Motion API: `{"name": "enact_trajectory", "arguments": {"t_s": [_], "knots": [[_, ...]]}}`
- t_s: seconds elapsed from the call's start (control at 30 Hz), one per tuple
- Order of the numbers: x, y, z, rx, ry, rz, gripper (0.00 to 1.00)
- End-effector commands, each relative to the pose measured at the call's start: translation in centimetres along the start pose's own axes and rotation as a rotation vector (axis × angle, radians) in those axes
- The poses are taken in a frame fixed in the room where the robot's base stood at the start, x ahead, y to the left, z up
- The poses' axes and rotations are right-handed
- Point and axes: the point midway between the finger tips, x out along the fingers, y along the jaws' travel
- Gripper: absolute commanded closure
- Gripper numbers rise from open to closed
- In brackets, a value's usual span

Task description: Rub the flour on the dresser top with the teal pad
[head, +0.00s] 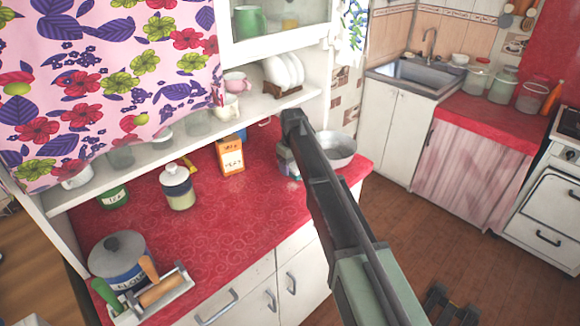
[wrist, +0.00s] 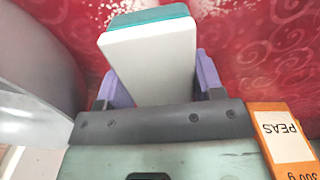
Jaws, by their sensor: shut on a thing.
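My gripper (wrist: 155,82) has purple fingers shut on the teal pad (wrist: 150,20), a white block with a teal layer at its far end. In the wrist view the pad is just over or on the red dresser top (wrist: 275,60); whether it touches I cannot tell. White flour (wrist: 208,8) shows as a patch and specks on the red cloth around the pad's far end; the pad hides part of this area. In the head view my arm hides much of my gripper (head: 288,162), which is low over the right part of the dresser top (head: 235,215).
A grey metal bowl (head: 338,152) stands close on one side of my gripper, an orange peas box (head: 230,156) on the other. A shelf (head: 262,104) runs behind.

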Motion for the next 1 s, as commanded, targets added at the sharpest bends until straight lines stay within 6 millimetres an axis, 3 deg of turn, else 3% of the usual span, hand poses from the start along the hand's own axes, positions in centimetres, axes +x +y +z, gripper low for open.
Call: {"name": "enact_trajectory", "arguments": {"t_s": [0.27,0.53,0.8,1.0], "knots": [[-0.1,0.1,3.0,0.002,0.000,0.000,0.58],[0.0,0.2,3.6,0.001,-0.001,0.000,0.58],[0.2,0.3,6.4,0.002,0.000,0.000,0.58],[0.2,0.4,6.7,0.001,-0.001,0.000,0.58]]}}
